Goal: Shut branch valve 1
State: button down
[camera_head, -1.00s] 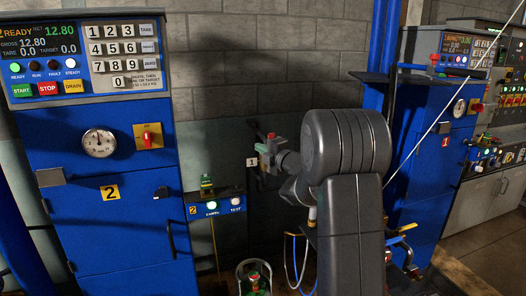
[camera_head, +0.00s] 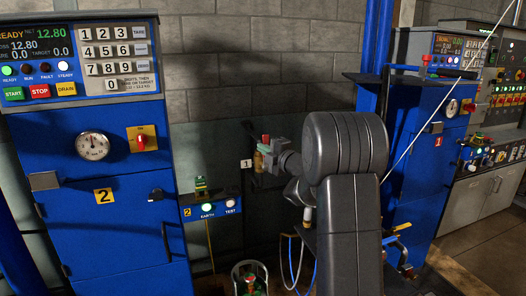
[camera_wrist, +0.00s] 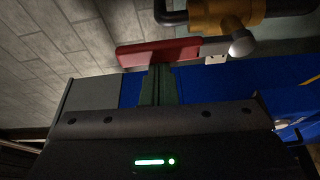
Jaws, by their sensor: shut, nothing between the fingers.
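The valve has a brass body (camera_wrist: 228,14) on a dark pipe and a red lever (camera_wrist: 160,52) with a pale metal end by a round knob. In the wrist view the lever lies nearly level, roughly along the pipe. My gripper (camera_wrist: 157,74) is shut and empty, its dark green fingers together just below the lever's middle. I cannot tell whether the tips touch it. In the head view the valve is small and partly hidden by my wrist, beside a white tag marked 1 (camera_head: 246,163).
A blue cabinet marked 2 (camera_head: 130,220) stands at left, and a blue cabinet marked 1 (camera_head: 425,160) at right. A small blue box with EARTH and TEST lamps (camera_head: 212,207) is left of my arm.

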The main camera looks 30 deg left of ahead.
jog(key=shift+w+d, duration=0.15)
jog(key=shift+w, duration=0.05)
jog(key=w+d+f+m+t+b, duration=0.2)
jog(key=m+b, duration=0.4)
jog(key=m, duration=0.4)
jog(key=w+d+f+m+t+b, duration=0.3)
jog(key=w+f+m+t+b, duration=0.1)
jog(key=m, duration=0.7)
jog(key=shift+w+d+f+t+b, duration=0.3)
jog(key=shift+w+t+b, duration=0.2)
jog(key=shift+t+b, duration=0.6)
jog(key=shift+m, duration=0.3)
jog(key=shift+r, duration=0.1)
notch_tip(320, 180, up, 4)
jog(key=r+p, duration=0.1)
jog(key=v, duration=1)
jog(key=shift+f+b, duration=0.35)
jog(key=shift+d, duration=0.1)
